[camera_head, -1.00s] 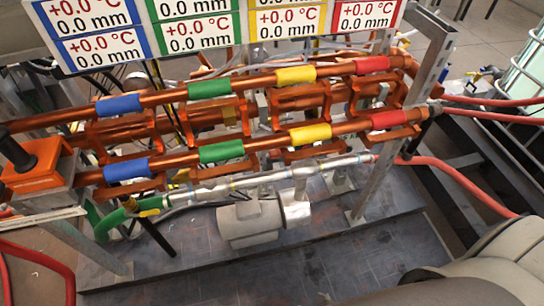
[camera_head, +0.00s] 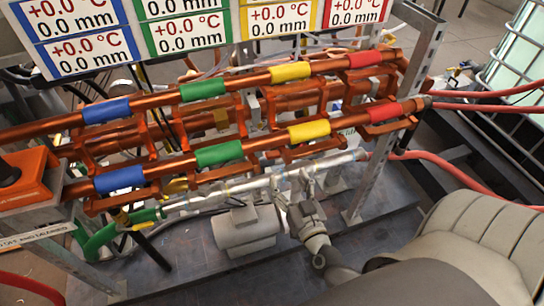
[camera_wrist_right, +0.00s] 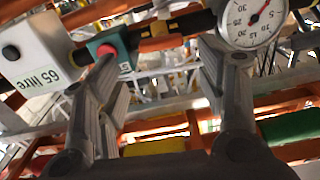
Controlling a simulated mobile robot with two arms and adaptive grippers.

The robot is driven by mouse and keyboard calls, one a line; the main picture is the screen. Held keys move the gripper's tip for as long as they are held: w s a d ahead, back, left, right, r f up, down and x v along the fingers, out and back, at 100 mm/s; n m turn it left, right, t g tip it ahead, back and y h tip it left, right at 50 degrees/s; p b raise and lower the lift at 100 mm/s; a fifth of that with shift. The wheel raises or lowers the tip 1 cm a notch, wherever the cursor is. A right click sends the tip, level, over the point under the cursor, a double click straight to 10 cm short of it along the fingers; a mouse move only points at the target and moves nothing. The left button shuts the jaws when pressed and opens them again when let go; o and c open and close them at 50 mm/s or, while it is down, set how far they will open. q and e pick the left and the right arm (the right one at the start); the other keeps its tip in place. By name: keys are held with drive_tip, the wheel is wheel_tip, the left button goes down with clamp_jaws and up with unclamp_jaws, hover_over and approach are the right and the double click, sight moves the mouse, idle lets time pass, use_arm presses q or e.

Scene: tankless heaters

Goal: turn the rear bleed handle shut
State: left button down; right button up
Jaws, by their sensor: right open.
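I cannot clearly pick out the rear bleed handle. My right gripper (camera_head: 303,188) is in front of the silver pipe (camera_head: 240,186), right of the grey motor-like unit (camera_head: 246,228). In the wrist view my right gripper (camera_wrist_right: 160,68) is open with nothing seen held. A red knob on a teal block (camera_wrist_right: 105,48) appears beyond its left finger. My left gripper is not in view.
Copper pipes with blue, green, yellow and red bands (camera_head: 215,155) cross above the gripper. A metal upright (camera_head: 370,185) stands to its right. A red hose (camera_head: 440,165) runs off right. A round gauge (camera_wrist_right: 250,20) shows in the wrist view. The grey base plate (camera_head: 190,265) has free room.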

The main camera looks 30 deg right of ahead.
sight(276, 157)
drive_tip(key=x, duration=1)
drive_tip(key=shift+w, duration=0.1)
drive_tip(key=shift+c, duration=0.5)
drive_tip(key=c, duration=0.6)
drive_tip(key=shift+c, duration=0.2)
